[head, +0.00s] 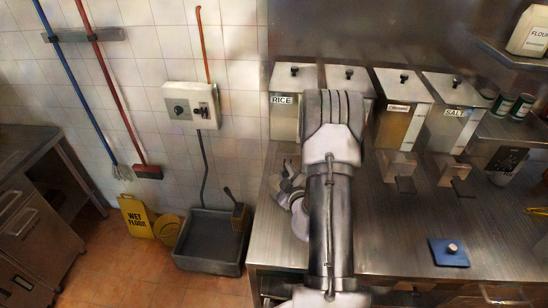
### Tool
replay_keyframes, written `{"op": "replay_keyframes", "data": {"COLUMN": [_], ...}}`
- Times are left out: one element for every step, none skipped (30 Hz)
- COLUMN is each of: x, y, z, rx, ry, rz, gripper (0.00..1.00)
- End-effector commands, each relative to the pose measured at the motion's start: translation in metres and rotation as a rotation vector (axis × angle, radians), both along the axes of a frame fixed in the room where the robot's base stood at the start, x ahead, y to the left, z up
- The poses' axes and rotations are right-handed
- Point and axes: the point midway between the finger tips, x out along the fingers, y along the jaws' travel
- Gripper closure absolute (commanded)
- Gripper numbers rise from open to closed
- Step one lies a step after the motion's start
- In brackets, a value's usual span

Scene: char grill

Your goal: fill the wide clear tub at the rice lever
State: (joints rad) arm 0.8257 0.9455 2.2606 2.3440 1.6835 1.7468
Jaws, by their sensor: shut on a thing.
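The rice dispenser (291,100), a steel bin with a "RICE" label, stands at the left end of the bin row. My arm stretches over the counter in front of it and hides its lower part and the lever. Part of my gripper (290,190) shows left of the arm, low beneath the rice bin. It is shut, but its fingertips and what they hold are mostly hidden by my arm. I cannot make out the wide clear tub.
More bins stand to the right, one marked salt (452,113). A blue board with a knob (449,252) lies on the steel counter (400,225). A grey floor basin (208,242) and a yellow wet-floor sign (136,216) stand left of the counter.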

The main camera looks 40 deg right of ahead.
Motion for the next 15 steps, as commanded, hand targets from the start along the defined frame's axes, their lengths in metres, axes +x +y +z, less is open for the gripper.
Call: {"op": "replay_keyframes", "data": {"x": [-0.002,-0.0024,-0.0025,-0.0024,-0.0022,-0.0023,-0.0025,-0.0027,-0.0028,-0.0029,-0.0029,-0.0029,-0.0029,-0.0029,-0.0029], "y": [0.0008,0.0014,0.0022,0.0024,0.0024,0.0026,0.0027,0.0027,0.0025,0.0025,0.0024,0.0023,0.0023,0.0022,0.0022], "z": [0.0141,0.0145,0.0143,0.014,0.0138,0.0127,0.0117,0.0108,0.0097,0.009,0.0082,0.0077,0.0072,0.0071,0.0071], "rx": [0.017,0.029,0.041,0.05,0.057,0.065,0.069,0.073,0.076,0.078,0.078,0.079,0.079,0.078,0.078], "ry": [0.015,0.025,0.037,0.043,0.048,0.055,0.059,0.061,0.064,0.065,0.065,0.065,0.065,0.064,0.064], "rz": [0.004,0.006,0.007,0.008,0.007,0.007,0.008,0.006,0.006,0.005,0.004,0.004,0.004,0.004,0.004], "gripper": [1.0,1.0,1.0,1.0,1.0,1.0,1.0,1.0,1.0,1.0,1.0,1.0,1.0,1.0,1.0]}}
